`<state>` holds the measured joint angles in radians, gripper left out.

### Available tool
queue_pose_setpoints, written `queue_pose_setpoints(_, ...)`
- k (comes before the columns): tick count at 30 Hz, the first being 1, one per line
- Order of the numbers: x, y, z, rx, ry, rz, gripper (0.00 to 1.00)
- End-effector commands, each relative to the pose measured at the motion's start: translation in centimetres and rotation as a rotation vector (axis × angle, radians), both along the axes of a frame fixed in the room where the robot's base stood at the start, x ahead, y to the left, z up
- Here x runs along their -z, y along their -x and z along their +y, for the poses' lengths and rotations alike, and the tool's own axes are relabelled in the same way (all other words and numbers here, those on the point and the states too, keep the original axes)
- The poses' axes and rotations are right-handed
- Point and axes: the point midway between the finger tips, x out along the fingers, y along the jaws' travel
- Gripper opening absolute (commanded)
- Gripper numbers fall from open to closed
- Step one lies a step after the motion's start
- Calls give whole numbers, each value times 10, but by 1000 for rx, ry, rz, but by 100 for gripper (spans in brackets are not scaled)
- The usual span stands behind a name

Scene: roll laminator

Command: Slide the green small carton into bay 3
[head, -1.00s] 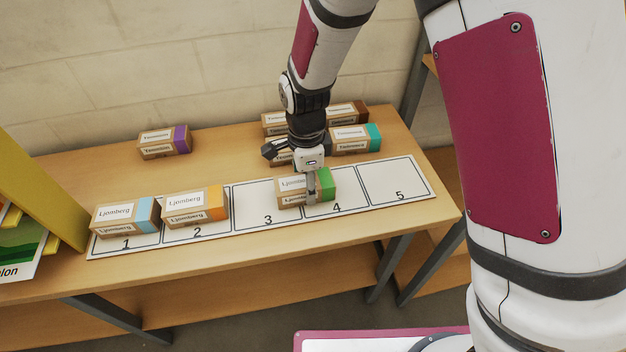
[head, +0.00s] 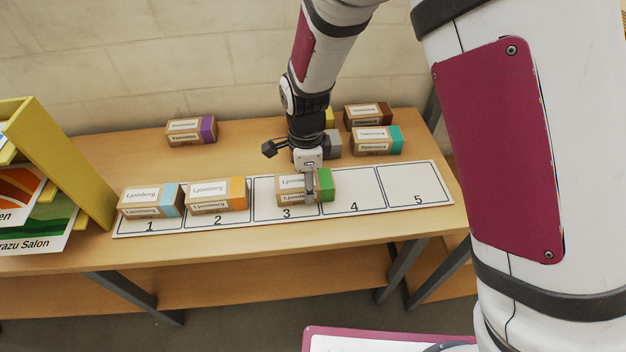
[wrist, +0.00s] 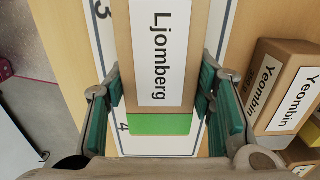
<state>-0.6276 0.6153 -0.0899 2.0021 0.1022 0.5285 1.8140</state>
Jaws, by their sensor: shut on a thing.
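The green small carton (head: 326,185), a brown box labelled "Ljomberg" with a green right end, is on the white numbered strip (head: 438,193). It covers much of bay 3 (head: 264,205), and its green end reaches over the line into bay 4 (head: 352,190). My gripper (head: 310,194) is shut on the carton from above. In the wrist view the carton (wrist: 160,60) sits between the two green-padded fingers (wrist: 161,95), its green end toward the palm. Whether its underside touches the strip is hard to tell.
A light-blue-ended carton (head: 152,200) stands in bay 1 and an orange-ended one (head: 216,196) in bay 2, with a gap left of the held carton. Bay 5 (head: 415,183) is empty. Purple-ended (head: 191,131), teal-ended (head: 376,141) and other cartons stand behind. A yellow rack (head: 68,160) is at left.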

Motion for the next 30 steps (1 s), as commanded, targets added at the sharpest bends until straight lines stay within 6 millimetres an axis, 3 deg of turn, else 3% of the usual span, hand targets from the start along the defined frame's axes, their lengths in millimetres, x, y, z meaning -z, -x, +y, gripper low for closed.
queue_pose_setpoints(30, 0, 10, 43, -1, 0, 0, 18)
